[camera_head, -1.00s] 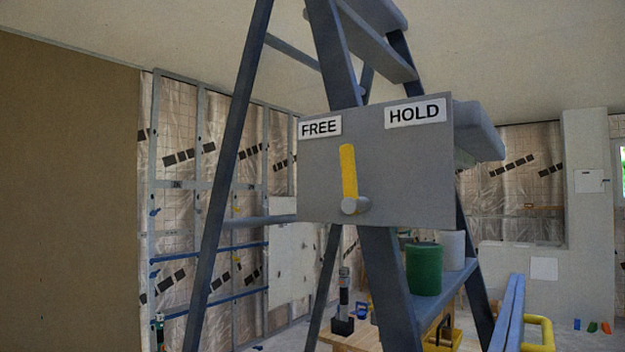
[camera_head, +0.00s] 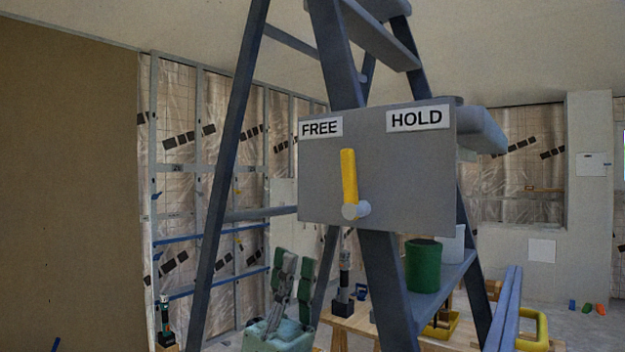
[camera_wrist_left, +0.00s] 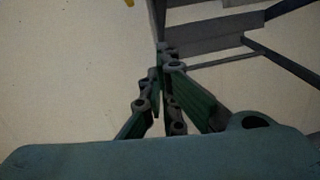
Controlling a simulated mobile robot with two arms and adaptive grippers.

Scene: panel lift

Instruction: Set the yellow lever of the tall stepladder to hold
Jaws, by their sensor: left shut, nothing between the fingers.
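The tall stepladder (camera_head: 228,170) stands in front of me and carries a grey panel (camera_head: 410,175). The panel has a FREE label (camera_head: 321,127) at left and a HOLD label (camera_head: 417,117) at right. The yellow lever (camera_head: 349,176) points almost straight up from its grey pivot (camera_head: 355,210), nearer FREE than HOLD. My left gripper (camera_head: 295,258) is below and left of the panel, shut and empty, apart from the lever. Its fingers (camera_wrist_left: 165,55) also show in the left wrist view, pointing towards grey ladder parts. My right gripper is not in view.
A wooden table (camera_head: 345,322) with tools is behind. A brown board (camera_head: 65,190) fills the left side.

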